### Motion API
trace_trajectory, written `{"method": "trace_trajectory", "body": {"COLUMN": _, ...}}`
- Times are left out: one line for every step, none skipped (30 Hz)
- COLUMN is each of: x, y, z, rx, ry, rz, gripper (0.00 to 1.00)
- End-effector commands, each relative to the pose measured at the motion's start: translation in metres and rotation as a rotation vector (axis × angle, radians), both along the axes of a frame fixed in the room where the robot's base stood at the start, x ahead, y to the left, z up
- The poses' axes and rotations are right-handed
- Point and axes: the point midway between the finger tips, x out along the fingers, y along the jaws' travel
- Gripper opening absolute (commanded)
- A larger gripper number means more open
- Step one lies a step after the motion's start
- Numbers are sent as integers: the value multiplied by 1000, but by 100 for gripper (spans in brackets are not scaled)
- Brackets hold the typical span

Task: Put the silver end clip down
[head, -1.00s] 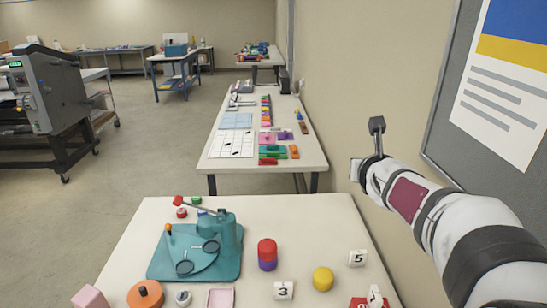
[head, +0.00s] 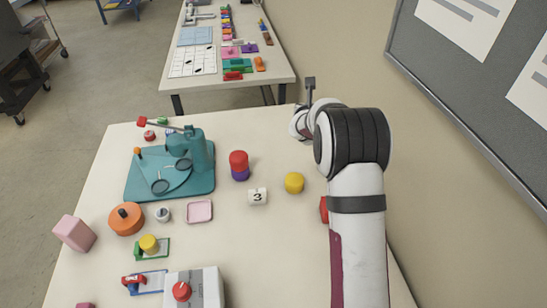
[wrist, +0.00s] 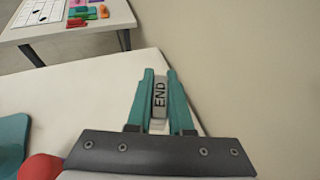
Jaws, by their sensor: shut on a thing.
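The silver end clip (wrist: 159,99) is a small grey block with "END" in dark letters on its face. It shows in the wrist view between the two teal fingers of my gripper (wrist: 160,76), which are shut on it. Behind the fingers is the far right part of the white table (wrist: 105,85), near its edge and the wall. I cannot tell whether the clip touches the table.
The near table (head: 225,250) holds a teal fixture (head: 200,160), a red and purple stack (head: 238,160), a yellow cylinder (head: 294,182), a "3" block (head: 257,196) and a pink tray (head: 199,211). A wall with a board (head: 440,60) borders the right side.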

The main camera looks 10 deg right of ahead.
Motion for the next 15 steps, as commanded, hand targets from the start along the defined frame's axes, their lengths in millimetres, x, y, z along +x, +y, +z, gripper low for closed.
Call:
{"method": "trace_trajectory", "body": {"x": -1, "y": 0, "z": -31, "rx": 0, "ry": 11, "rz": 1, "gripper": 0}}
{"method": "trace_trajectory", "body": {"x": -1, "y": 0, "z": -46, "rx": 0, "ry": 9, "rz": 0, "gripper": 0}}
{"method": "trace_trajectory", "body": {"x": -1, "y": 0, "z": -62, "rx": 1, "ry": 6, "rz": -1, "gripper": 0}}
{"method": "trace_trajectory", "body": {"x": -1, "y": 0, "z": -72, "rx": 0, "ry": 4, "rz": -1, "gripper": 0}}
{"method": "trace_trajectory", "body": {"x": -1, "y": 0, "z": -81, "rx": 1, "ry": 3, "rz": 0, "gripper": 0}}
{"method": "trace_trajectory", "body": {"x": 0, "y": 0, "z": -90, "rx": 1, "ry": 2, "rz": 0, "gripper": 0}}
{"method": "trace_trajectory", "body": {"x": 0, "y": 0, "z": -94, "rx": 0, "ry": 0, "rz": 0, "gripper": 0}}
{"method": "trace_trajectory", "body": {"x": 1, "y": 2, "z": -99, "rx": 1, "ry": -1, "rz": 1, "gripper": 0}}
{"method": "trace_trajectory", "body": {"x": 4, "y": 6, "z": -105, "rx": 0, "ry": -1, "rz": 2, "gripper": 0}}
{"method": "trace_trajectory", "body": {"x": 7, "y": 11, "z": -109, "rx": 1, "ry": -1, "rz": 3, "gripper": 0}}
{"method": "trace_trajectory", "body": {"x": 12, "y": 18, "z": -114, "rx": 1, "ry": -2, "rz": 4, "gripper": 0}}
{"method": "trace_trajectory", "body": {"x": 18, "y": 28, "z": -122, "rx": 1, "ry": -3, "rz": 5, "gripper": 0}}
{"method": "trace_trajectory", "body": {"x": 24, "y": 37, "z": -128, "rx": 1, "ry": -4, "rz": 6, "gripper": 0}}
{"method": "trace_trajectory", "body": {"x": 29, "y": 45, "z": -134, "rx": 1, "ry": -3, "rz": 5, "gripper": 0}}
{"method": "trace_trajectory", "body": {"x": 37, "y": 55, "z": -141, "rx": 1, "ry": -3, "rz": 5, "gripper": 0}}
